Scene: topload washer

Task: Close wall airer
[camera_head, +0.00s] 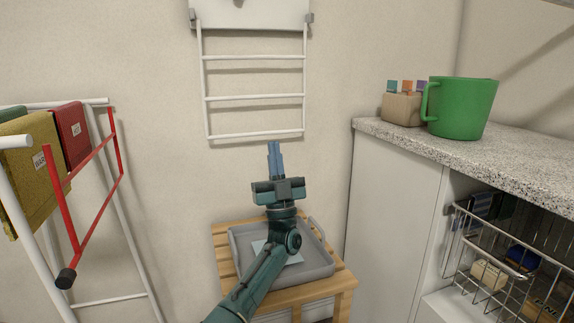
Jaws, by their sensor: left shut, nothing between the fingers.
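The wall airer is a white rack (254,98) with several horizontal bars, mounted under a white wall plate (252,12) at the top middle of the head view. The rack hangs below the plate, close to the wall. My left gripper (274,146) is shut and empty, pointing up just below the lowest bar. In the picture a small gap shows between the fingertips and that bar; whether they differ in depth is hard to tell. My right gripper is not in view.
A wooden stool (345,276) with a grey tray (316,268) stands below. At left is a drying rack (126,197) with a red frame and cloths.

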